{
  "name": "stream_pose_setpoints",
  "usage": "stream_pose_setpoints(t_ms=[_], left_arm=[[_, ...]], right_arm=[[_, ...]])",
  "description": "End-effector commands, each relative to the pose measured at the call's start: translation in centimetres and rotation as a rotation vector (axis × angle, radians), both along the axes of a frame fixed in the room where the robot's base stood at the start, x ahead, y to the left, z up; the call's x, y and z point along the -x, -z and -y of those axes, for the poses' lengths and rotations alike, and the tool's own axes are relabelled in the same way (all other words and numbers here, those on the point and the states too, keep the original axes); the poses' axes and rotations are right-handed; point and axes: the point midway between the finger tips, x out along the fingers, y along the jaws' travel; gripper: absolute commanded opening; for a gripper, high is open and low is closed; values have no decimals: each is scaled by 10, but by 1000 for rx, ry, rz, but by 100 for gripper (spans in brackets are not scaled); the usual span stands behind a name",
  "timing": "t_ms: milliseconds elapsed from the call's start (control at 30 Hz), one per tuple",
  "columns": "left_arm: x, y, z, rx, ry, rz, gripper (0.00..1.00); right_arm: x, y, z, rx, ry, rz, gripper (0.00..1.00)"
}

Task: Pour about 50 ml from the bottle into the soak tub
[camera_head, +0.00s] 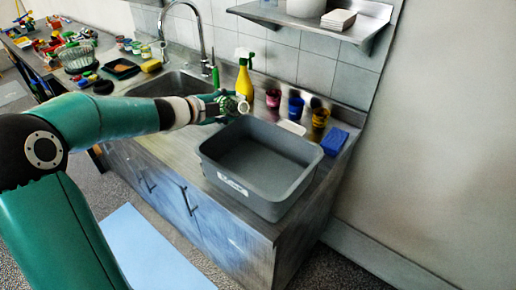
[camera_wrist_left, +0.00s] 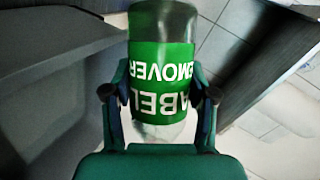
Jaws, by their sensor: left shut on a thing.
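The soak tub (camera_head: 286,206) is a grey rectangular bin with a white label on its front wall, standing on the counter right of the sink. Its visible inside looks bare. My left gripper (camera_head: 224,106) is at the tub's back left rim, above it in the picture. It is shut on the bottle (camera_wrist_left: 163,68), whose green label reads "LABEL REMOVER" upside down in the wrist view. The bottle shows dark above the label and pale below, between the two fingers (camera_wrist_left: 160,92). In the head view the bottle is small and partly hidden by the gripper; its exact tilt and liquid level cannot be told.
A yellow spray bottle (camera_head: 244,80) stands behind the gripper. Pink (camera_head: 273,98), blue (camera_head: 295,105) and amber (camera_head: 320,117) cups line the wall behind the tub, with a blue block (camera_head: 334,141) at right. The sink (camera_head: 172,84) and tap (camera_head: 203,40) are left; a shelf (camera_head: 330,25) hangs above.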

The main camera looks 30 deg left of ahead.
Motion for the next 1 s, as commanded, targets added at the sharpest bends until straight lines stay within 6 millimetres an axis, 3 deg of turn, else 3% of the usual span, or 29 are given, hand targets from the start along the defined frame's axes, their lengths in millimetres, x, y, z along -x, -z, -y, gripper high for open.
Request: stream_pose_setpoints(t_ms=[767,1000], left_arm=[[0,-1,0,0,0,1,12],[0,-3,1,20,-1,-7,12]], right_arm=[[0,0,0,0,0,0,82],[0,-9,0,0,0,0,82]])
